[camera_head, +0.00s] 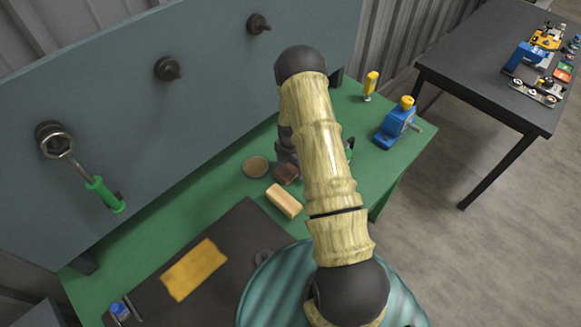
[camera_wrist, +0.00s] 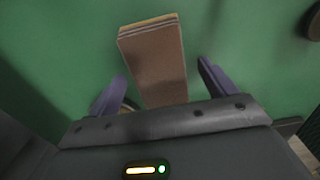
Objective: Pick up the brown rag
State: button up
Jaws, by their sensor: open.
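The brown rag (camera_wrist: 155,62) looks like a folded, flat brown pad with layered edges. It lies on the green table top in the wrist view, between the two purple fingers of my gripper (camera_wrist: 162,72). The gripper is open, with a gap on each side of the rag. The rag's near end is hidden behind the gripper body. In the head view, the rag is a small dark brown block (camera_head: 286,174) just below my gripper, whose fingers are mostly hidden by my arm there.
A yellow cloth (camera_head: 195,270) lies on a dark mat (camera_head: 215,305). A blue vise (camera_head: 395,125) and a yellow-handled tool (camera_head: 370,85) stand at the right. A grey panel (camera_head: 190,110) rises behind.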

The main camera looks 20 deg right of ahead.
aim_at(290, 167)
dwell(0.5)
jog(key=c, duration=1.2)
jog(key=shift+o, duration=0.2)
jog(key=shift+w+r, duration=0.1)
notch_tip(290, 167, up, 10)
jog(key=b, duration=0.4)
jog(key=o, duration=0.5)
jog(key=c, duration=0.3)
